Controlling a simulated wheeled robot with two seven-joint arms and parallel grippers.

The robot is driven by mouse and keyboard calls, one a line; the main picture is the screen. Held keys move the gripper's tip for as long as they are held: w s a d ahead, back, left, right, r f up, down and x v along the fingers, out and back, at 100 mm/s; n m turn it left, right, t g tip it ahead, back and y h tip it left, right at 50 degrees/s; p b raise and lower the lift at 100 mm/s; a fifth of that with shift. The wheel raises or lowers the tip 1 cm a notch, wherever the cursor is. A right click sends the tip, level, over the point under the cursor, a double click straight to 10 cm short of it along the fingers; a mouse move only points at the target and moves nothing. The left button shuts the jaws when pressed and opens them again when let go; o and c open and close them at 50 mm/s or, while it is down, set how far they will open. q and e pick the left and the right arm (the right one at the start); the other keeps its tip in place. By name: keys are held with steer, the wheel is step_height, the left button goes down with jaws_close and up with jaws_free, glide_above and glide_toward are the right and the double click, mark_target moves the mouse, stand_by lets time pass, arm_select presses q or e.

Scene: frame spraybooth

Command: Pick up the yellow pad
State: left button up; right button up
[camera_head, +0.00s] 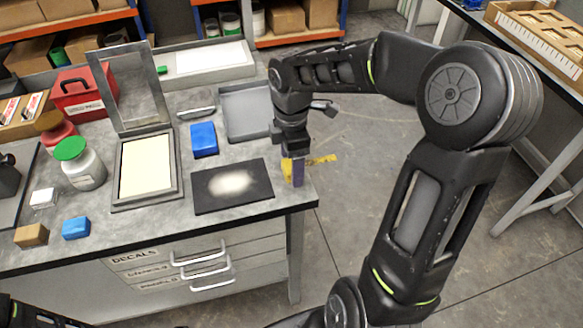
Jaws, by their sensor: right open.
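A yellow thing, which looks like the yellow pad (286,168), shows at the table's right edge, mostly hidden by my right gripper (292,170). My right gripper is open and points down over it, with a purple-grey piece beside the yellow. I cannot tell whether the fingers touch the pad. Another yellow strip (323,160) shows just right of the gripper; I cannot tell whether it belongs to the pad. My left gripper is not in view.
A black mat with a pale patch (220,203) lies left of my gripper. Nearby are a blue block (204,132), a grey tray (240,122) and a framed pale-yellow panel (160,190). Jars and a red toolbox (84,103) stand further left. Floor is open right of the table.

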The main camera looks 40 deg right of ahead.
steer(key=shift+c, duration=0.2)
steer(key=c, duration=1.4)
step_height(320, 180, up, 10)
steer(key=shift+r, duration=0.1)
steer(key=o, duration=0.7)
steer(key=c, duration=0.5)
